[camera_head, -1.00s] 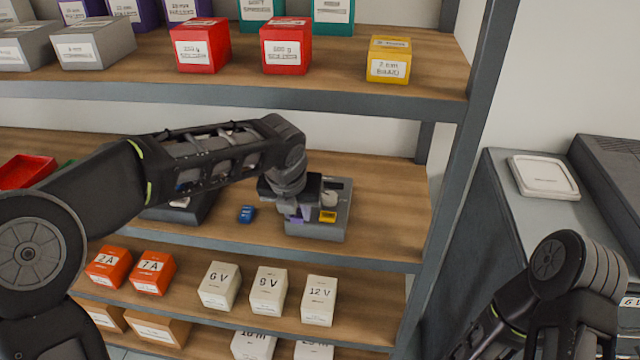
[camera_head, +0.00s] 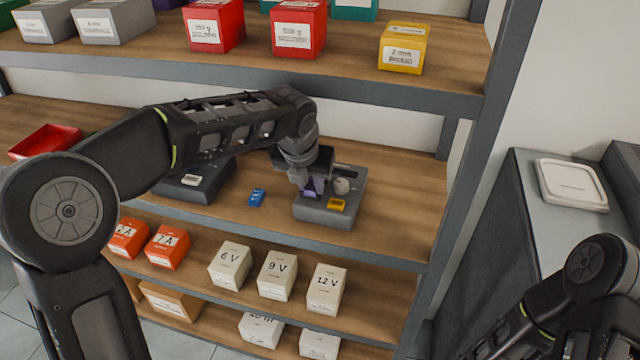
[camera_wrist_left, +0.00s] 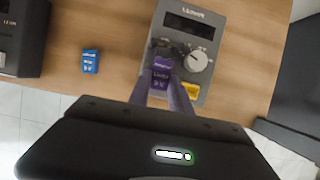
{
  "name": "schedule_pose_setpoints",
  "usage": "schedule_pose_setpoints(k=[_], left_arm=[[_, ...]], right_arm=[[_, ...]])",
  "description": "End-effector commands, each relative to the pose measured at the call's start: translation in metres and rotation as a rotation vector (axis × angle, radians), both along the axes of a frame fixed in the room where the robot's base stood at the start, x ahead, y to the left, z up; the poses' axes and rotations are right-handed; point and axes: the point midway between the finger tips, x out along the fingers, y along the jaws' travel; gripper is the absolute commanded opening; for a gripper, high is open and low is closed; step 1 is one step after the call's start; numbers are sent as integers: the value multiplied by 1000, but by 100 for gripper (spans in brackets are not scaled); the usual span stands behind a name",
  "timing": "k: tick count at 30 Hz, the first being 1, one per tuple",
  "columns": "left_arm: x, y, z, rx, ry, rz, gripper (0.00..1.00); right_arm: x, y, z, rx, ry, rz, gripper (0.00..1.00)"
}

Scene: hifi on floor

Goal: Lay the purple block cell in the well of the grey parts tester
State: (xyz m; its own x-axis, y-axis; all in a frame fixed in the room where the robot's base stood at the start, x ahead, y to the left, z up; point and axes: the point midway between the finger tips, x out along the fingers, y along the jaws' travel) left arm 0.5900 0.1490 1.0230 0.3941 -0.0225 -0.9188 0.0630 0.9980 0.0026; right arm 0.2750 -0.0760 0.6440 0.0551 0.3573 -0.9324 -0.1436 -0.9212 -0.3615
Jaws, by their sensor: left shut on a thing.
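The grey parts tester (camera_head: 322,217) stands on the middle shelf; it also shows in the left wrist view (camera_wrist_left: 185,22), with a dark display, a round knob and a yellow piece at its front right corner. My left gripper (camera_head: 311,189) is over the tester's left part, shut on the purple block cell (camera_head: 313,184). In the left wrist view the purple cell (camera_wrist_left: 161,74) sits between the two fingertips (camera_wrist_left: 162,84), left of the knob. The well is hidden by the cell and fingers. I cannot tell whether the cell touches the tester.
A small blue block (camera_head: 256,197) lies on the shelf left of the tester. A dark device (camera_head: 195,184) stands further left, and a red tray (camera_head: 45,141) beyond it. The upper shelf (camera_head: 340,85) hangs above my left arm. Shelf room right of the tester is clear.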

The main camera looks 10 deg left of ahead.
Motion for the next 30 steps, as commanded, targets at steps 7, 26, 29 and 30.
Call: schedule_pose_setpoints(k=[7,26,29,30], left_arm=[[-2,1,-6,3,12,1,29],[-4,-3,-8,-1,17,-4,46],[-4,-3,-7,-1,17,-4,46],[-4,-3,-6,-1,16,-4,46]], right_arm=[[1,1,0,1,-2,2,36],[1,0,-1,1,-1,1,36],[1,0,-1,1,-1,1,36],[1,0,-1,1,-1,1,36]])
